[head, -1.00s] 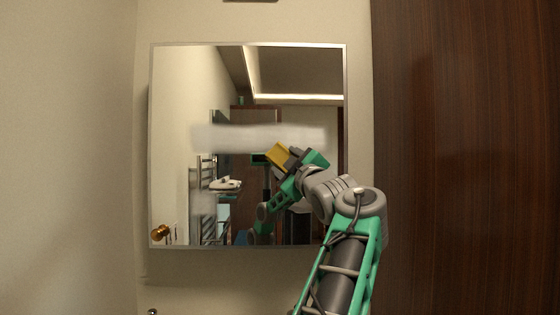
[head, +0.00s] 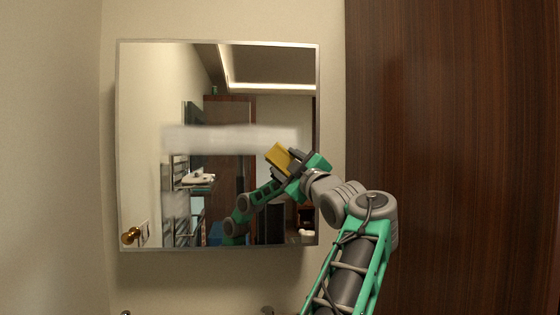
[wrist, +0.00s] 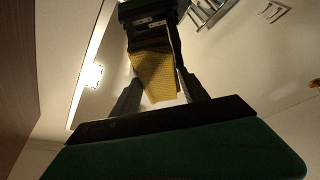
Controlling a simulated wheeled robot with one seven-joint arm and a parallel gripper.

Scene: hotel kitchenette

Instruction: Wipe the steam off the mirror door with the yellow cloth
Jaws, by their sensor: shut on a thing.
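The mirror door (head: 145,90) hangs on the wall left of centre in the head view, in a thin silver frame. A whitish horizontal band of steam (head: 220,139) crosses its middle, from left of centre almost to the right edge. The rest of the glass looks mostly clear. My gripper (head: 286,161) is shut on the yellow cloth (head: 277,156), in front of the mirror's right part, at the lower right end of the band. The cloth also shows between the fingers in the wrist view (wrist: 154,78). I cannot tell whether it touches the glass.
A dark wood panel (head: 450,140) stands close on the right, beside my arm. A plain wall (head: 50,150) is on the left. The towel rack, brass knob and my second arm image are reflections in the glass. Small metal fittings show below the mirror.

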